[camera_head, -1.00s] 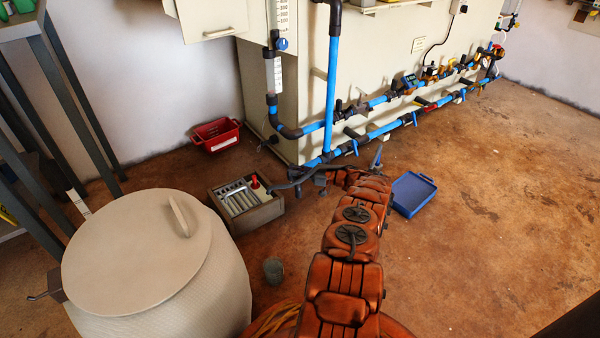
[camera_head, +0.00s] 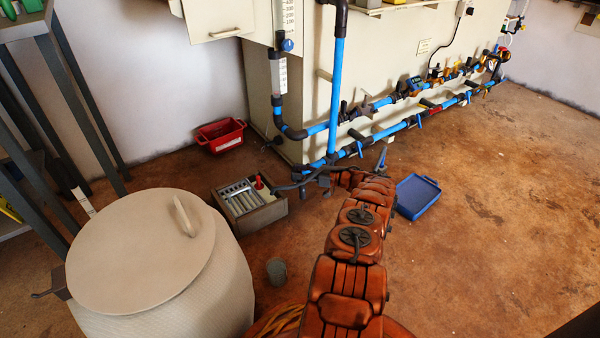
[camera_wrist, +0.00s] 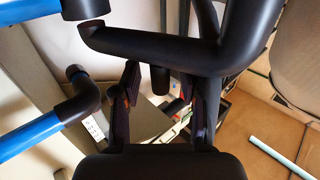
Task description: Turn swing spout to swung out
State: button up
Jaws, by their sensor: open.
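The swing spout looks to be the dark curved pipe (camera_wrist: 165,46) crossing the upper part of the wrist view. In the head view it seems to be the dark bent pipe (camera_head: 298,184) low at the pipework's near end. My gripper (camera_wrist: 165,80) is open, with one finger on each side of a short black stub (camera_wrist: 160,80) below the pipe. I cannot tell whether the fingers touch the pipe or the stub. In the head view my gripper is small and mostly hidden among the dark pipes beyond my orange arm.
Blue pipes (camera_head: 333,95) and a cream cabinet (camera_head: 400,60) stand behind. A tool box (camera_head: 265,212), a red crate (camera_head: 220,136) and a blue tray (camera_head: 417,195) lie on the floor. A lidded drum (camera_head: 150,250) stands at left. The floor at right is clear.

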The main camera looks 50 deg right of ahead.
jog(key=shift+s+d, duration=0.1)
jog(key=shift+s, duration=0.05)
jog(key=v, duration=0.7)
dwell(0.3)
jog(key=shift+s+r, duration=0.1)
jog(key=shift+c, duration=0.3)
